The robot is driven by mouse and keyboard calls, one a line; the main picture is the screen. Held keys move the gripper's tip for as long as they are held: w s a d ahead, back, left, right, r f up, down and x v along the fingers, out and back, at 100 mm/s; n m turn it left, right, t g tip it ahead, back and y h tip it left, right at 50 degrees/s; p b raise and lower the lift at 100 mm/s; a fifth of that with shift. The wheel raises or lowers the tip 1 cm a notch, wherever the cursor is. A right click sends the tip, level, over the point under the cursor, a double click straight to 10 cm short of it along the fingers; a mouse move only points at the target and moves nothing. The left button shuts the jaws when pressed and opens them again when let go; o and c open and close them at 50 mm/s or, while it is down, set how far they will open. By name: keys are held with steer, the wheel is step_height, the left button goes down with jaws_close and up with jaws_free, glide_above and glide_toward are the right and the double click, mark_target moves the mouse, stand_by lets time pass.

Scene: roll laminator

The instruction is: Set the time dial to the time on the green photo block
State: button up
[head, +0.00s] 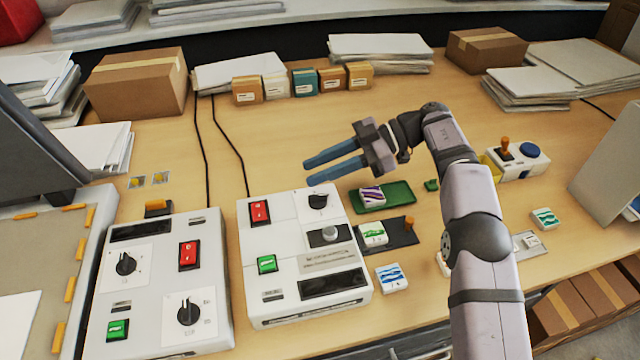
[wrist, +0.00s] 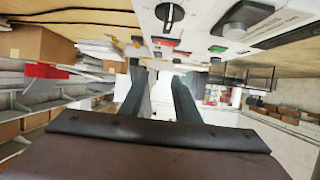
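My gripper (head: 309,172) is open and empty, its two blue fingers pointing left above the far edge of the middle white machine (head: 285,235). That machine has a black dial (head: 318,200) with a white pointer, just below the fingers and apart from them, and a grey knob (head: 330,233). The dial also shows in the wrist view (wrist: 169,13). The left machine (head: 150,330) has two more black dials. Dial labels are too small to read. A green-striped photo block (head: 373,233) sits on a dark tray; another green-striped block (head: 545,217) lies farther right. Their markings are unreadable.
A purple-striped block (head: 370,197) sits on a green tray (head: 400,193). A blue-striped block (head: 391,277) lies beside the middle machine. Red switches (head: 260,211) and green buttons (head: 267,264) are near the dials. Cardboard boxes and paper stacks stand at the back.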

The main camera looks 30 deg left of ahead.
steer(key=shift+r, duration=1.15)
